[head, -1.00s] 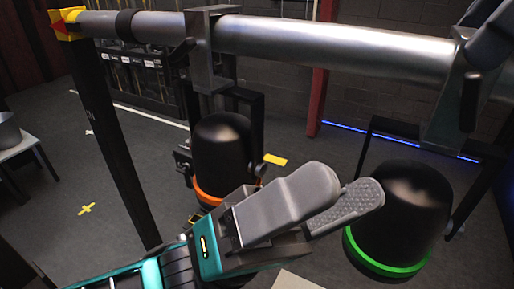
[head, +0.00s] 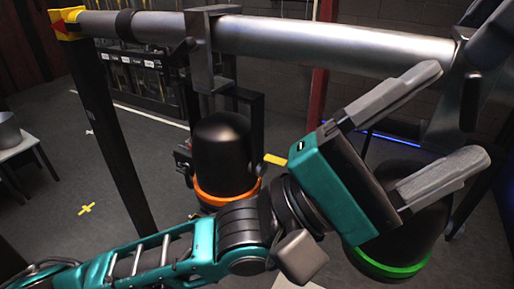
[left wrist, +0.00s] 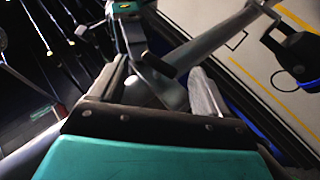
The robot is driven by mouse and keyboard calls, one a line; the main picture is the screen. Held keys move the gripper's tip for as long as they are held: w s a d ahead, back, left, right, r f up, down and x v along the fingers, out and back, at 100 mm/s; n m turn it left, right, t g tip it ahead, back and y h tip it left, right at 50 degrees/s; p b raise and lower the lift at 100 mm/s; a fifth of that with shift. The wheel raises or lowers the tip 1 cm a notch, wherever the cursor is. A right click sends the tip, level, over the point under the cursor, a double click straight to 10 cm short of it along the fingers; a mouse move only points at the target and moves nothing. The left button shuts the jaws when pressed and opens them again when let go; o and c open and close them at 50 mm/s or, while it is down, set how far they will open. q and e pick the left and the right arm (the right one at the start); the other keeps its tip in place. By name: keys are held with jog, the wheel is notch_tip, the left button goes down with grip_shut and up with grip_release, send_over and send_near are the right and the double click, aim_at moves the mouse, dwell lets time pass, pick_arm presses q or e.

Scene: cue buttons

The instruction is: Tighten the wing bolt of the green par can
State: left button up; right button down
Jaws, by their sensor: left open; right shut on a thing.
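The green par can (head: 412,228) is black with a green rim and hangs at the right of the head view, partly behind my left gripper. Its clamp (head: 447,112) sits on the pipe, with a dark wing bolt (head: 470,100) on it. My left gripper (head: 460,112) is open and empty, its fingers pointing right toward the clamp. In the left wrist view, the open fingers (left wrist: 165,80) have a dark bolt-like piece (left wrist: 156,65) ahead between them. My right gripper (head: 492,38) is shut at the top of the clamp, cut off by the edge; its exact contact is hidden.
A thick silver pipe (head: 330,40) crosses the top of the head view. An orange-rimmed par can (head: 223,150) hangs from it left of my gripper. A black post (head: 115,150) stands at the left. A table (head: 18,140) stands at the far left.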

pick_arm(q)
jog(key=shift+x, duration=0.8)
pick_arm(e)
jog(key=shift+s+f, duration=0.1)
jog(key=shift+f, duration=0.25)
pick_arm(q)
jog(key=shift+f+n+t+h, duration=0.2)
jog(key=shift+n+t+h, duration=0.1)
jog(key=shift+n+t, duration=0.2)
jog(key=shift+n+t+h, duration=0.4)
jog(key=shift+n+t, duration=0.1)
jog(key=w+v, duration=0.1)
jog(key=v, duration=1.1)
jog(key=w+a+f+m+t+y, duration=0.1)
jog(key=w+a+f+t+y, duration=0.2)
jog(key=w+f+t+y, duration=0.2)
jog(key=w+a+f+m+t+y, duration=0.2)
jog(key=w+a+f+t+y, duration=0.1)
jog(key=w+f+t+y, duration=0.3)
notch_tip(320, 180, down, 5)
jog(key=t+y, duration=0.2)
jog(key=shift+t, duration=0.3)
jog(key=shift+r, duration=0.15)
